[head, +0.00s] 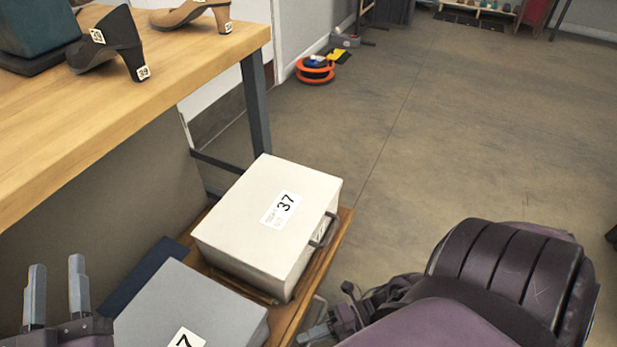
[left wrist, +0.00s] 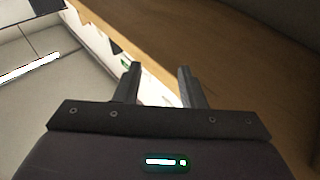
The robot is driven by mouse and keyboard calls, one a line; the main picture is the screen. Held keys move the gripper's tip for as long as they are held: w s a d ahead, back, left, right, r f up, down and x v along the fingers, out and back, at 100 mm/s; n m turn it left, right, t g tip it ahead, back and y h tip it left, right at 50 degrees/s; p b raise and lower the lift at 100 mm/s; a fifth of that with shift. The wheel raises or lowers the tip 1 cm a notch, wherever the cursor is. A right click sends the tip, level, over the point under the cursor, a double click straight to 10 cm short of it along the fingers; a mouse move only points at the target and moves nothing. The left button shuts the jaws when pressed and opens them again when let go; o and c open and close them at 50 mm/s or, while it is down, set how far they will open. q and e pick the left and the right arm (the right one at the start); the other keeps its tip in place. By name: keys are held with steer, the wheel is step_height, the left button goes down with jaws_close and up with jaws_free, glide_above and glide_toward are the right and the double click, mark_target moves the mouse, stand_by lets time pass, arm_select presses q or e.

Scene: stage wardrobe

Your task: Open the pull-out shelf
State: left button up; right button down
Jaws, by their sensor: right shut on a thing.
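The pull-out shelf (head: 325,262) is a wooden board low under the workbench, in the head view. Its edge shows beyond the boxes standing on it. My right gripper (head: 312,333) is at the shelf's front edge, low in the head view, shut on what seems to be the shelf's handle; the grip is small and partly hidden. My left gripper (head: 57,290) is open and empty at the lower left, over the bench side. Its two fingers also show apart in the left wrist view (left wrist: 157,80).
On the shelf stand a white box (head: 255,215) labelled 37 with a front handle, a grey box (head: 190,305) and a dark blue thing (head: 140,275). The wooden bench top (head: 120,110) carries shoes. An orange reel (head: 315,70) lies on the floor. Open floor lies to the right.

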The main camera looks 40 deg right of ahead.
steer(key=c, duration=1.5)
jaws_free()
